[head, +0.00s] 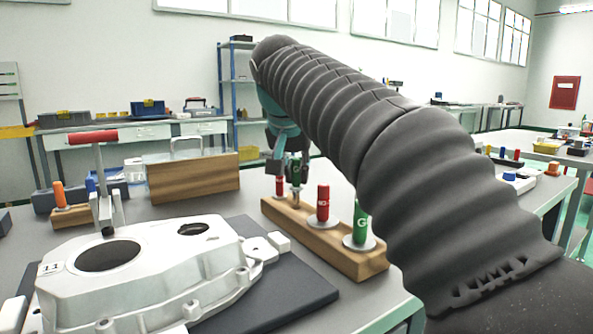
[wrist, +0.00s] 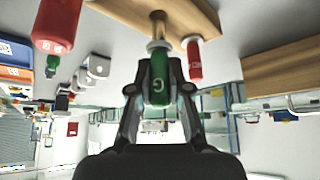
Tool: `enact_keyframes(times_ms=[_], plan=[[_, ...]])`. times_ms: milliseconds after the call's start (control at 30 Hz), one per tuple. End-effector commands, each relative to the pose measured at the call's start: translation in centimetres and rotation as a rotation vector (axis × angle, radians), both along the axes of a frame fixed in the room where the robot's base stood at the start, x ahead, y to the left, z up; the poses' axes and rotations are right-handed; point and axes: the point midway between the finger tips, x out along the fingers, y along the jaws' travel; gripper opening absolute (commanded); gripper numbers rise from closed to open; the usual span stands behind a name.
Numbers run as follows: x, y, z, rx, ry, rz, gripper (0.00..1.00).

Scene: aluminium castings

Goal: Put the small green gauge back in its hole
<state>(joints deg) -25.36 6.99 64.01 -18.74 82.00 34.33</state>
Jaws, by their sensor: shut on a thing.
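The small green gauge (wrist: 159,84) is upright between the fingers of my gripper (wrist: 159,70), which is shut on its green handle. In the head view the green gauge (head: 296,174) is over the far part of the wooden rack (head: 352,262), beside the small red gauge (head: 280,186). Its metal end points down at the rack; I cannot tell whether the tip is in a hole. The wrist view is upside down and shows the rack (wrist: 205,12) and the small red gauge (wrist: 194,62) close by.
A larger red gauge (head: 323,205) and a larger green gauge (head: 361,222) stand in the rack. A white casting (head: 150,275) lies on a dark mat (head: 300,293) at left. A wooden box (head: 192,180) and a T-handled tool (head: 100,170) are behind.

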Motion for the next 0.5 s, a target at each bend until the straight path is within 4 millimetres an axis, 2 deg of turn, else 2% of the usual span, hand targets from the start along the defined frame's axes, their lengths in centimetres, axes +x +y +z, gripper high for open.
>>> enact_keyframes(times_ms=[500], plan=[[-0.01,-0.01,-1.17,0.0,-0.001,0.0,0.0]])
